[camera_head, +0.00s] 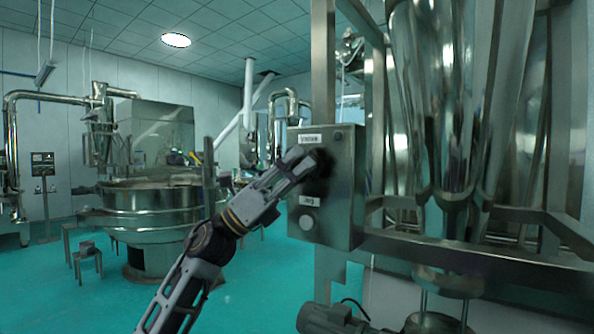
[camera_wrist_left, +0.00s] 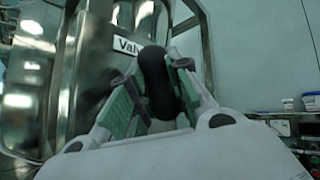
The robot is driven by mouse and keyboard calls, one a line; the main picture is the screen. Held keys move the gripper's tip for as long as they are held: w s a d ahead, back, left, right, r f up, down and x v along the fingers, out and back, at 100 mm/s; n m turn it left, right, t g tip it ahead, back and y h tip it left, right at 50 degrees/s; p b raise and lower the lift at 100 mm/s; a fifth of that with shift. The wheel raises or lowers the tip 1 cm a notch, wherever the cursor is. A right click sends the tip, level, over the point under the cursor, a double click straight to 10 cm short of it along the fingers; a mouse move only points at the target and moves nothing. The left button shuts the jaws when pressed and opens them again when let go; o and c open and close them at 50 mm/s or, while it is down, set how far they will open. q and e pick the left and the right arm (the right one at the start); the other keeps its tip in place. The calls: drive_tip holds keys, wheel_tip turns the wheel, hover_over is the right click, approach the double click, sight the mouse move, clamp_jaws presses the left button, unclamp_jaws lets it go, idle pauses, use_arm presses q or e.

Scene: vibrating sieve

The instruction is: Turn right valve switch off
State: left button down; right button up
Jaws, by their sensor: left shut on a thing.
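A steel control box (camera_head: 342,190) is fixed to the machine frame in the middle of the head view. Its front has two white labels and a round pale button (camera_head: 306,222) at the lower left. My left gripper (camera_head: 306,160) reaches the upper part of this face from the lower left and largely hides what it holds. In the left wrist view the gripper (camera_wrist_left: 158,88) is shut on a black valve switch (camera_wrist_left: 156,80), with green pads on both sides of it. A label starting "Val" (camera_wrist_left: 127,47) shows just behind. My right gripper is not in view.
Tall steel vessels (camera_head: 450,110) and a frame beam (camera_head: 480,258) stand right of the box. A motor (camera_head: 335,318) sits low beneath it. A round sieve machine (camera_head: 150,215) and small stools (camera_head: 88,258) stand farther left.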

use_arm(q)
drive_tip(key=shift+n+t+h+b, duration=0.35)
drive_tip(key=shift+n+t+h, duration=0.05)
drive_tip(key=shift+n+t, duration=1.4)
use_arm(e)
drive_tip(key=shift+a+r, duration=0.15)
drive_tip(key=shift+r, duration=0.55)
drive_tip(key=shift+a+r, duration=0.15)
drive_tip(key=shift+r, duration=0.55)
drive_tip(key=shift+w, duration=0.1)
use_arm(q)
drive_tip(key=c, duration=1.6)
unclamp_jaws()
drive_tip(key=shift+a+f, duration=0.1)
drive_tip(key=shift+f, duration=0.05)
drive_tip(key=v, duration=1.1)
drive_tip(key=shift+a+f, duration=0.25)
